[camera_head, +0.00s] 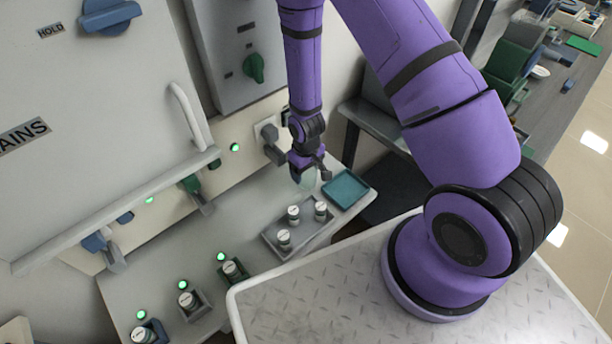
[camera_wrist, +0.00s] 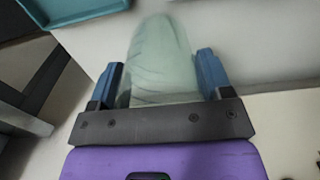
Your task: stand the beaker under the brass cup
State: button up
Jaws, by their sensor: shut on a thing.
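My gripper (camera_head: 307,166) hangs over the far right part of the light bench, below the white panel. In the wrist view its two blue fingers (camera_wrist: 160,70) are shut on the sides of the beaker (camera_wrist: 160,55). The beaker is clear, greenish glass and lies between the fingers. In the head view the beaker (camera_head: 303,182) shows only faintly beneath the gripper; I cannot tell whether its base touches the bench. I cannot make out a brass cup in either view.
A teal tray (camera_head: 358,188) lies just right of the gripper. More jars in holders (camera_head: 189,301) line the front left. Valve handles (camera_head: 272,153) jut from the panel close behind the gripper.

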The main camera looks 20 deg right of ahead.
jog(key=shift+f, duration=1.55)
jog(key=shift+f, duration=0.15)
jog(key=o, duration=0.9)
jog(key=shift+o, duration=0.2)
notch_tip(320, 180, up, 12)
jog(key=shift+r, duration=0.25)
